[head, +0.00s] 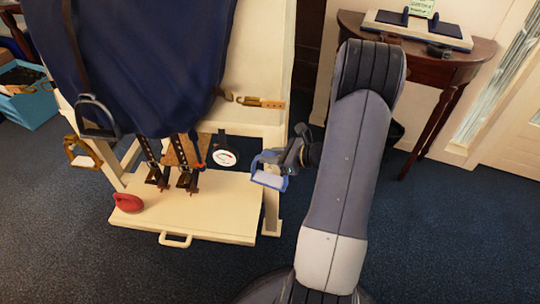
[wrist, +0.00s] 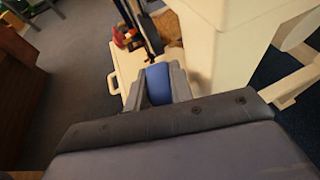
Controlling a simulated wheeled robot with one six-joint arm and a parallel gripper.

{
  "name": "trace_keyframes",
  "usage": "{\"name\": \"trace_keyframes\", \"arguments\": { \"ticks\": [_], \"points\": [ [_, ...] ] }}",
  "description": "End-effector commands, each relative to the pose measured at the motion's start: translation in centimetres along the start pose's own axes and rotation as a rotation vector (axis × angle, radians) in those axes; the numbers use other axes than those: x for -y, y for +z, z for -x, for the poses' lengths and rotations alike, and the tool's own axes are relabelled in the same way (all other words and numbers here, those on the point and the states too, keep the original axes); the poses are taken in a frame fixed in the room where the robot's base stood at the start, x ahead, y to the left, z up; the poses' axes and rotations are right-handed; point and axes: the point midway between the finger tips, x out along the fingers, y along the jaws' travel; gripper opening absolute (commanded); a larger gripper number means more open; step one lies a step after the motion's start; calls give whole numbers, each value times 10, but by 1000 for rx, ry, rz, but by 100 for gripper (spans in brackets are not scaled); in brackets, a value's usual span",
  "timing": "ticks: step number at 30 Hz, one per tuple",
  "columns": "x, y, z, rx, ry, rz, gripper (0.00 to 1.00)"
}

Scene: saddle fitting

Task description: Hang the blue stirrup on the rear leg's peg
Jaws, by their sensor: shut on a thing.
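The stirrup appears clear of the stand's low shelf. I cannot make out a bare peg on the right-hand leg; the stirrup and gripper cover part of it. An orange-brown stirrup (head: 79,152) hangs at the stand's left leg.
A navy cover (head: 150,60) drapes the stand, with a black stirrup (head: 96,118) hanging. A tan piece (head: 262,102) juts from the right panel. A dial (head: 223,158) and dark straps hang over the shelf (head: 215,215), which bears a red object (head: 128,202). A table (head: 440,60) stands back right.

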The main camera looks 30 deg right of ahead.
Motion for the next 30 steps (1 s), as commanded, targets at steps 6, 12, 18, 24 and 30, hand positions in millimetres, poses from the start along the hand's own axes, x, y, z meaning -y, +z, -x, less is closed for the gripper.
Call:
{"name": "trace_keyframes", "arguments": {
  "ticks": [6, 12, 18, 24, 30],
  "points": [
    [0, -1, 0, -2, 0, -1, 28],
    [0, -1, 0, -2, 0, -1, 44],
    [0, 0, 0, -1, -1, 0, 47],
    [1, 0, 9, -1, -3, 0, 47],
    [1, 1, 45, -1, -6, -3, 47]
  ]
}}
